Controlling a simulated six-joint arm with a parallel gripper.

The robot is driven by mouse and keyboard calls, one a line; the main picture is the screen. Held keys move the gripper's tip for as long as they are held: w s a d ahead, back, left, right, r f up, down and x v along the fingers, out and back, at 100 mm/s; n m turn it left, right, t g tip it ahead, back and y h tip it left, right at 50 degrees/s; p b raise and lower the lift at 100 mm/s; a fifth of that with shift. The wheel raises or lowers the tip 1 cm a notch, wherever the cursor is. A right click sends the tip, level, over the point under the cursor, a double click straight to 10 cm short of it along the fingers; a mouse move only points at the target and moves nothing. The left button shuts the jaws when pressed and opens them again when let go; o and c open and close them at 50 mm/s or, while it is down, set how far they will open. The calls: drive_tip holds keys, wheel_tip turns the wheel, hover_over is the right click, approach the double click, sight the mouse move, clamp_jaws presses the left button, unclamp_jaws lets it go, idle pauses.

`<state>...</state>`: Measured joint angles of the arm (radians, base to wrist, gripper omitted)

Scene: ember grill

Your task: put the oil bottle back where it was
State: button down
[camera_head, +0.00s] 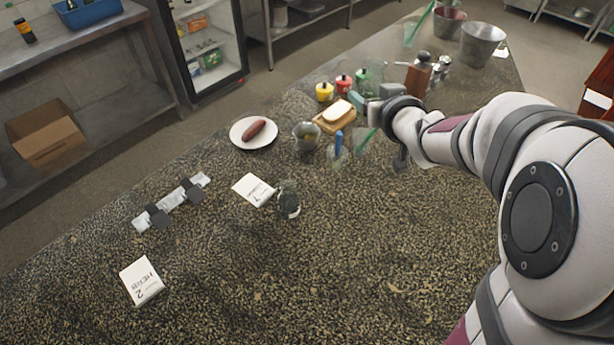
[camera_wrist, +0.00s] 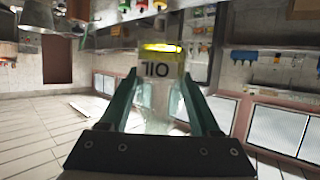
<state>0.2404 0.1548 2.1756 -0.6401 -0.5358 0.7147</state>
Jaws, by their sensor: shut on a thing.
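The oil bottle (camera_wrist: 161,68) is clear glass with a white label and a yellow band of oil near its base. The wrist view is upside down, so its label reads inverted; the bottle itself looks roughly upright. My gripper (camera_wrist: 157,92) is shut on it, with a green finger on each side. In the head view my gripper (camera_head: 373,96) is over the far part of the speckled counter (camera_head: 330,255), beside the bread board. There I cannot clearly pick the bottle out from the glassware around it.
Near the gripper are a bread board (camera_head: 322,123), yellow (camera_head: 324,91) and red (camera_head: 344,83) pots, a glass bowl (camera_head: 306,135) and tall glasses.

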wheel_tip(320, 180, down, 16)
drive_tip(key=w+a+f+n+g+y, duration=0.1)
drive_tip(key=n+y, duration=0.3)
drive_tip(key=y, duration=0.1)
drive_tip(key=w+a+f, duration=0.1)
drive_tip(key=a+f, duration=0.1)
drive_tip(key=a, duration=0.1)
drive_tip(key=w+a+f, duration=0.2)
drive_tip(key=a, duration=0.2)
drive_tip(key=w+a+f, duration=0.1)
drive_tip(key=a+f, duration=0.1)
drive_tip(key=a, duration=0.1)
drive_tip(key=shift+w+a+f, duration=0.25)
drive_tip(key=shift+w+a, duration=0.05)
drive_tip(key=shift+w, duration=0.05)
drive_tip(key=shift+f, duration=2)
drive_tip(key=shift+f, duration=0.15)
drive_tip(key=shift+c, duration=0.5)
unclamp_jaws()
